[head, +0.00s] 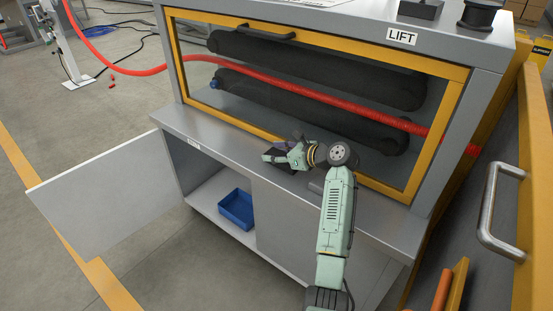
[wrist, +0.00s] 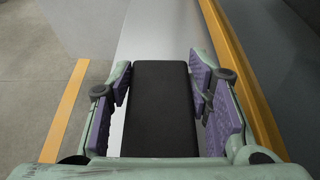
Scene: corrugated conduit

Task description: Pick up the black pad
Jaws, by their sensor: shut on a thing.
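The black pad (wrist: 162,110) is a long dark block in the wrist view, lying lengthwise between the purple-lined fingers of my gripper (wrist: 163,84). The fingers are shut on its two long sides. In the head view my gripper (head: 274,157) is over the grey ledge in front of the cabinet window, pointing left. The pad is hard to tell apart from the dark fingers there. Its near end is hidden by the gripper body in the wrist view.
The grey cabinet (head: 205,133) has a yellow-framed window (head: 300,163) right behind my gripper. A red corrugated conduit (head: 330,97) runs past black rollers inside. A white door (head: 100,187) stands open at lower left; a blue bin (head: 236,222) sits on the shelf below.

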